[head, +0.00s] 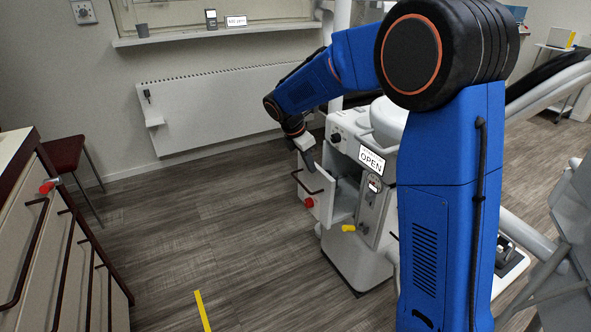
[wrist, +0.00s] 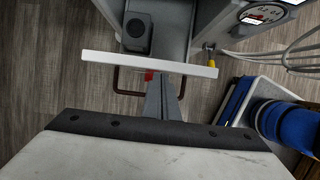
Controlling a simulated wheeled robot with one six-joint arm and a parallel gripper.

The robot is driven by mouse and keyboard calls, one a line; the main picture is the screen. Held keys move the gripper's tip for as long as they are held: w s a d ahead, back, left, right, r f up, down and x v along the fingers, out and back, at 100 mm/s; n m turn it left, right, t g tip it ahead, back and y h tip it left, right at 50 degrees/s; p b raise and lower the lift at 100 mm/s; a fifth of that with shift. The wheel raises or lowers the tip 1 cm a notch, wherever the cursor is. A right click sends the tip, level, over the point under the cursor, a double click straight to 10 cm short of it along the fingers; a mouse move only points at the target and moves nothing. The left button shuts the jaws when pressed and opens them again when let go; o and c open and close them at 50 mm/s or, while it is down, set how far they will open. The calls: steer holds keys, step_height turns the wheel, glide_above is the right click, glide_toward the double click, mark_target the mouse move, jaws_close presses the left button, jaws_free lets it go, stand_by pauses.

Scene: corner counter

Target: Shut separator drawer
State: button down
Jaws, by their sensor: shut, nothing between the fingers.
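The separator drawer (head: 318,200) is a white-fronted drawer on the white dental unit (head: 350,255), standing pulled out with a dark handle and a red knob on its front. In the wrist view the drawer front's top edge (wrist: 105,58) runs across the picture, with the dark handle (wrist: 117,82) below it and a dark grey box (wrist: 137,33) inside the drawer. My gripper (head: 309,163) is shut and empty at the drawer's outer face, near the handle. In the wrist view its fingertips (wrist: 162,82) are close to the front; I cannot tell whether they touch. They partly hide the red knob.
A cabinet with drawers (head: 60,250) stands at the left. A white radiator (head: 220,110) is on the back wall. The wooden floor between is clear.

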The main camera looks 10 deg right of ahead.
steer(key=w+d, duration=0.3)
steer(key=d, duration=0.7)
steer(key=shift+w+d, duration=0.25)
steer(key=shift+d+r, duration=0.1)
